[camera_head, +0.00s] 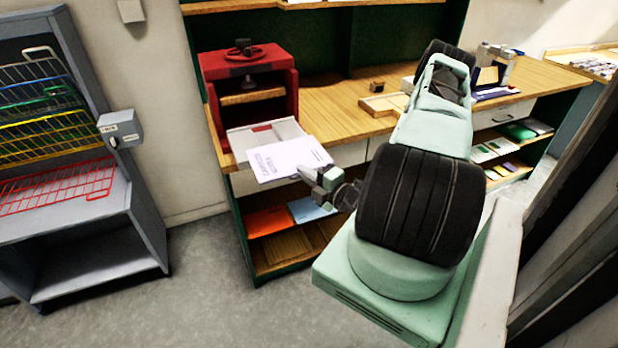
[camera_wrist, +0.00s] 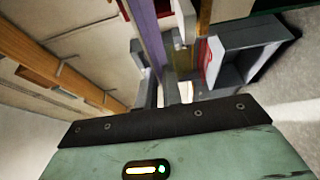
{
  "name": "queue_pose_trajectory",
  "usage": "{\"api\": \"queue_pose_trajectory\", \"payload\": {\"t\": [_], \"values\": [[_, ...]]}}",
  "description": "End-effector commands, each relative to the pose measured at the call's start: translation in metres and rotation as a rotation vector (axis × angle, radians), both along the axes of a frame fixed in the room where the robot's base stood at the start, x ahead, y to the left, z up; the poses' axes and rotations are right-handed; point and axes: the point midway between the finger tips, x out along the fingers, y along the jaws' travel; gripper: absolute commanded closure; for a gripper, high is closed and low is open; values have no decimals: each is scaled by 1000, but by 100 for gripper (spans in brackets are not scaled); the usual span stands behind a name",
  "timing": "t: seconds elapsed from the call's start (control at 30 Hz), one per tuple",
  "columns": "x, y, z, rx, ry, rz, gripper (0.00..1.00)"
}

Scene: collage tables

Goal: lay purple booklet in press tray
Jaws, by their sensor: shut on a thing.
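The purple booklet (camera_head: 288,158) shows a pale lavender, printed face in the head view. It is tilted and overlaps the front of the press tray (camera_head: 240,141) in the picture; whether they touch I cannot tell. The pale, shallow tray sticks out from the red press (camera_head: 294,92) and has a red patch inside. My gripper (camera_head: 318,180) is shut on the booklet's near right edge. In the wrist view the booklet (camera_wrist: 147,30) is a purple strip seen edge-on between the fingers of my gripper (camera_wrist: 158,75). The tray's front right part is hidden behind the booklet.
The wooden counter (camera_head: 335,105) holds a small wooden block (camera_head: 377,86) and a wooden tray (camera_head: 383,104) to the right of the press. Shelves below hold an orange item (camera_head: 267,221) and a blue item (camera_head: 309,209). A grey rack (camera_head: 95,245) with coloured wire shelves stands left.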

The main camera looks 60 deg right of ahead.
Motion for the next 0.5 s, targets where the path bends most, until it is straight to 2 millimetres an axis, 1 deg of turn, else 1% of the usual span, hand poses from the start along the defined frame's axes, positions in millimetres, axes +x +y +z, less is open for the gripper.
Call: {"api": "queue_pose_trajectory", "payload": {"t": [0.03,0.5], "values": [[7,-4,0,-5,-2,1,100],[69,-42,0,-5,-2,2,100]]}}
